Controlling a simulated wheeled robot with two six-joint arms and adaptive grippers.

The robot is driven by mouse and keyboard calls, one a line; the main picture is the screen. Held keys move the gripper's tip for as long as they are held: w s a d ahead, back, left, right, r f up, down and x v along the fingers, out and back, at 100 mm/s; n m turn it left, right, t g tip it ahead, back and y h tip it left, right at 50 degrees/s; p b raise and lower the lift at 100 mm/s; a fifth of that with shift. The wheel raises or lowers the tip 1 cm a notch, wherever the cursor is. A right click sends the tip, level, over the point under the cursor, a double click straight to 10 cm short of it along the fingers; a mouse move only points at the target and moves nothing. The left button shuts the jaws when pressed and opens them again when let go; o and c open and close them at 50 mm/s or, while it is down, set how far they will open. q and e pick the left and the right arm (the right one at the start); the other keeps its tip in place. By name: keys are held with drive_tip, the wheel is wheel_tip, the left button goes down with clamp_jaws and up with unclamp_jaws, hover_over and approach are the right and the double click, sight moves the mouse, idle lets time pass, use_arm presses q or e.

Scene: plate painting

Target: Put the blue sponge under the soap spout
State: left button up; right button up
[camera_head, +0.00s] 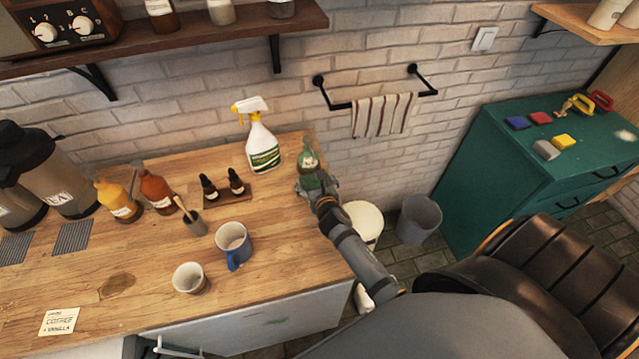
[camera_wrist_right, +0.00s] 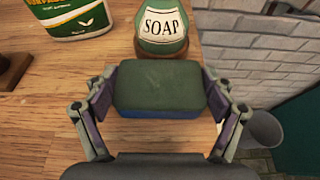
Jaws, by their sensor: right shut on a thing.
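My right gripper (camera_head: 316,188) is at the right end of the wooden counter, just in front of the green soap bottle (camera_head: 308,160). In the right wrist view the gripper (camera_wrist_right: 162,92) is shut on the blue sponge (camera_wrist_right: 158,88), with one finger on each short side. The sponge has a dark green upper face and a blue lower edge. The soap bottle (camera_wrist_right: 162,28), labelled SOAP, stands right beyond the sponge; its top and spout are cut off there. I cannot tell whether the sponge touches the counter. My left gripper is not in view.
A spray bottle (camera_head: 262,145) and a small rack with dark bottles (camera_head: 224,196) stand left of the soap. A blue mug (camera_head: 233,246) and a cup (camera_head: 189,279) stand nearer. A bin (camera_head: 419,220) is on the floor. Other coloured blocks (camera_head: 563,140) lie on a green cabinet (camera_head: 510,150).

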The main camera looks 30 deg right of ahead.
drive_tip(key=shift+w+d+f, duration=0.2)
drive_tip(key=shift+d, duration=0.1)
drive_tip(key=shift+c, duration=0.3)
drive_tip(key=o, duration=0.5)
drive_tip(key=shift+a+r, duration=0.1)
drive_tip(key=shift+a, duration=0.05)
drive_tip(key=shift+o, duration=0.9)
drive_tip(key=shift+s+a+r, duration=0.1)
drive_tip(key=shift+s+a, duration=0.05)
drive_tip(key=shift+s+p, duration=0.3)
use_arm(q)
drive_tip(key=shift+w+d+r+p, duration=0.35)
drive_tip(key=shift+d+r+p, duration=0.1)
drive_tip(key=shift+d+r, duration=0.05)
use_arm(e)
drive_tip(key=v, duration=1.1)
drive_tip(key=shift+s+a+r, duration=0.1)
drive_tip(key=shift+s+r, duration=0.05)
drive_tip(key=shift+r, duration=0.05)
